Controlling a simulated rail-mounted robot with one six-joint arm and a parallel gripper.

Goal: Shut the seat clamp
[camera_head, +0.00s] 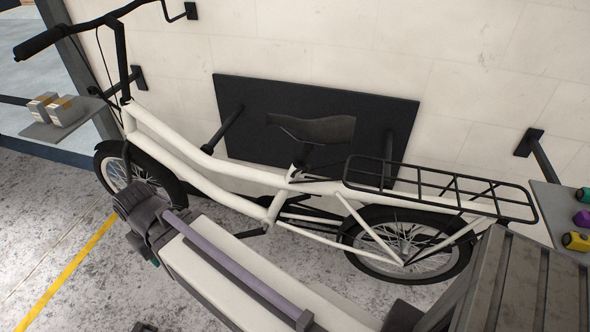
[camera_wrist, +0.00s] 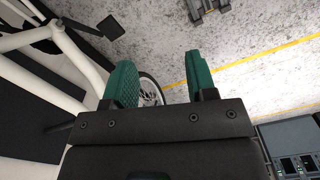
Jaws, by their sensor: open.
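A white cargo bike (camera_head: 190,160) hangs against the wall in the head view, with its handlebar to the left and rack to the right. Its black saddle (camera_head: 318,129) sits on a short seat post (camera_head: 303,156). The seat clamp is at the foot of that post, too small and dark to tell its lever's position. My gripper is low and left of the seat, in front of the frame, mostly hidden by my arm in the head view. In the wrist view my gripper (camera_wrist: 160,78) is open, its two green fingers apart with nothing between them. The clamp does not show there.
A black rear rack (camera_head: 440,185) extends right of the seat. A shelf (camera_head: 560,215) with coloured items is at the right edge; another shelf (camera_head: 60,125) holds small boxes at the left. In the wrist view, the white frame (camera_wrist: 70,50) and a pedal (camera_wrist: 110,27) are left of the fingers.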

